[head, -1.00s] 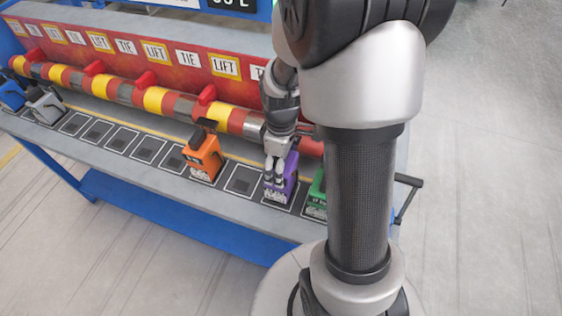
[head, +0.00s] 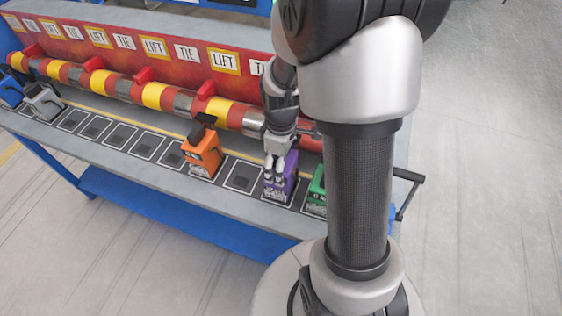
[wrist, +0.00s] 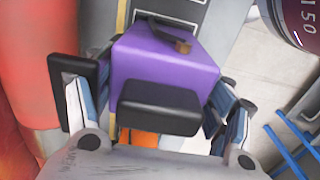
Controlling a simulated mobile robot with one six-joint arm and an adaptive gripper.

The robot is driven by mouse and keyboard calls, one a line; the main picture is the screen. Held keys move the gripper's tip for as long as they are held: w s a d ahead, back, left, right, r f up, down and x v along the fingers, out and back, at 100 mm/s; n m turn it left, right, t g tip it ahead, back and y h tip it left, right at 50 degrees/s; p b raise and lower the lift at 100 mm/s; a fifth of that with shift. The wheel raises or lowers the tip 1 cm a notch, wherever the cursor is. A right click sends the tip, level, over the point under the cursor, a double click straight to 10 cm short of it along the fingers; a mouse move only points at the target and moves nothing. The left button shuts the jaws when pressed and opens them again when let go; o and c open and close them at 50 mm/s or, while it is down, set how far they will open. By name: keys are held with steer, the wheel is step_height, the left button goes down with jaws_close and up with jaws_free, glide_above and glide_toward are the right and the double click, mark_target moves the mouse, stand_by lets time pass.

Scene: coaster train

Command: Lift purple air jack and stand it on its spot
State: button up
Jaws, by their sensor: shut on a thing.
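The purple air jack (head: 291,174) is upright at the right part of the bench's row of framed spots, between the orange jack and the green jack. My gripper (head: 274,175) reaches down onto it and is shut on it. In the wrist view, the purple jack (wrist: 160,65) with a black pad on its near side sits between the two fingers of my gripper (wrist: 165,88). Its base is hidden there, and I cannot tell whether it is clear of the bench.
An orange jack (head: 203,152) stands to the left and a green jack (head: 317,187) close to the right. An empty framed spot (head: 243,176) lies between orange and purple. More empty spots run left. A red and yellow pipe (head: 155,95) runs behind the row.

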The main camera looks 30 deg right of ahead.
steer(key=shift+f, duration=0.35)
steer(key=o, duration=2.2)
steer(key=shift+c, duration=0.2)
steer(key=shift+s, duration=0.1)
step_height(320, 180, up, 12)
